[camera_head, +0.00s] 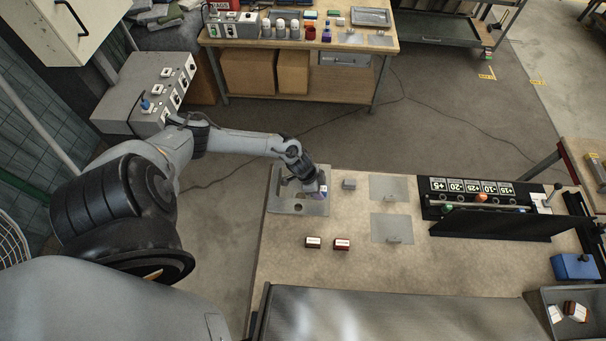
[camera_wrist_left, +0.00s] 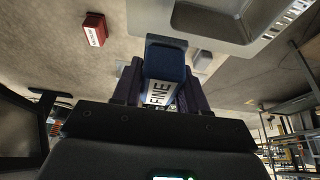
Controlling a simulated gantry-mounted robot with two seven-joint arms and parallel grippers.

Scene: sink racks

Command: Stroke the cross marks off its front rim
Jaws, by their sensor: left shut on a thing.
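A metal sink (camera_head: 284,206) with a basin and a round hole sits at the left end of the near bench; its rim and basin show at the top right of the left wrist view (camera_wrist_left: 212,44). My left gripper (camera_head: 312,187) is above the sink's right part. It is shut on a blue block (camera_wrist_left: 166,56) with a white label reading "FINE", whose end points toward the sink side. I cannot tell whether the block touches the rim. No cross marks can be made out on the rim. My right gripper is not in view.
A grey block (camera_head: 349,184) stands right of the sink. A dark block (camera_head: 313,242) and a red block (camera_head: 342,244) lie nearer. Two grey plates (camera_head: 388,180) lie farther right, beside a black rack (camera_head: 430,200) with number labels. The bench between is mostly clear.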

